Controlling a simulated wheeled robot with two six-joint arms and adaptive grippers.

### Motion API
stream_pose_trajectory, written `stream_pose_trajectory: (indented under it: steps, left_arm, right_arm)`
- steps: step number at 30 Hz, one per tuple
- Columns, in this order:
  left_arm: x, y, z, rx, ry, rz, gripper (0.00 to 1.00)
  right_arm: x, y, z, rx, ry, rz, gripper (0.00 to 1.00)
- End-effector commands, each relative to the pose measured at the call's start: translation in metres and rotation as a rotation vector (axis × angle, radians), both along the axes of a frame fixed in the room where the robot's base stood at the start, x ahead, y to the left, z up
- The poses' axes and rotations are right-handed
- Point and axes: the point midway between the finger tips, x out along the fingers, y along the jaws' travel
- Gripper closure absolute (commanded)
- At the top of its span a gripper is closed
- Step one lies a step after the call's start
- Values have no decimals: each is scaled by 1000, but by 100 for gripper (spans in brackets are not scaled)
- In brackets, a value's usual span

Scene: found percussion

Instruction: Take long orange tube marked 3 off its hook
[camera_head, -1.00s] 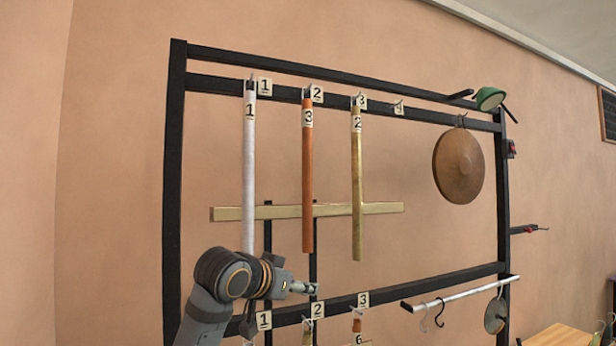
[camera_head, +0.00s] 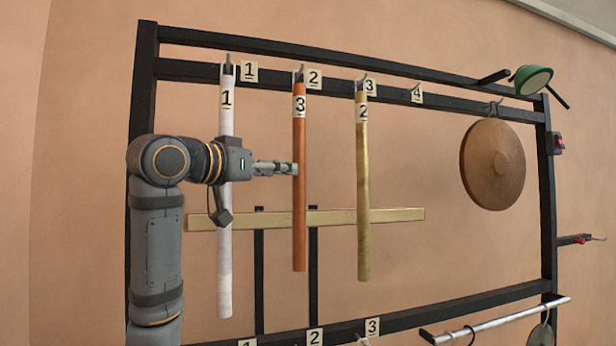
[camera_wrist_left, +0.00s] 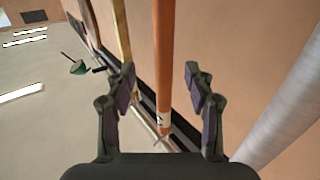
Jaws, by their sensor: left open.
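The long orange tube marked 3 (camera_head: 299,220) hangs upright from the hook under sign 2, in the middle of three tubes. My left gripper (camera_head: 290,168) comes in from the left at its upper half, below the 3 label, with its fingertips at the tube in the picture. In the left wrist view the gripper (camera_wrist_left: 160,78) is open, and the orange tube (camera_wrist_left: 163,50) runs between its two fingers in the picture, with its labelled end low. I cannot tell whether either finger touches it. My right gripper is not in view.
A white tube marked 1 (camera_head: 225,270) hangs to the left, partly behind my left arm. A brass-coloured tube marked 2 (camera_head: 363,200) hangs to the right. A gold bar (camera_head: 400,215) crosses behind the tubes. A round gong (camera_head: 492,165) hangs at the rack's right.

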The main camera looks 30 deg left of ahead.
Motion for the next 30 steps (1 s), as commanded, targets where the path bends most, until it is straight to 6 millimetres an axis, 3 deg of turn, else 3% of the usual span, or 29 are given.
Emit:
stream_pose_trajectory:
  steps: [3,7,10,12,15,18,23,27,30]
  left_arm:
    - [23,-2,4,-1,4,-2,47]
    - [40,-3,2,-1,4,-1,47]
    - [43,-3,0,0,2,-1,47]
    - [44,-3,1,0,2,0,47]
    - [58,-1,5,0,6,0,47]
    - [76,1,7,-1,7,0,47]
    - [94,-1,3,0,2,-1,47]
    - [95,-1,0,0,1,0,47]
    - [95,-1,0,0,1,0,48]
  right_arm:
    - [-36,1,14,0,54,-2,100]
    - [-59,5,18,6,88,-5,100]
    - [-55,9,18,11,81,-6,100]
    - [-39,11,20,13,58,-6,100]
    - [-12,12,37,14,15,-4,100]
    - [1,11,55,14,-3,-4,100]
    - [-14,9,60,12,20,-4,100]
    - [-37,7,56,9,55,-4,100]
    - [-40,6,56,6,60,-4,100]
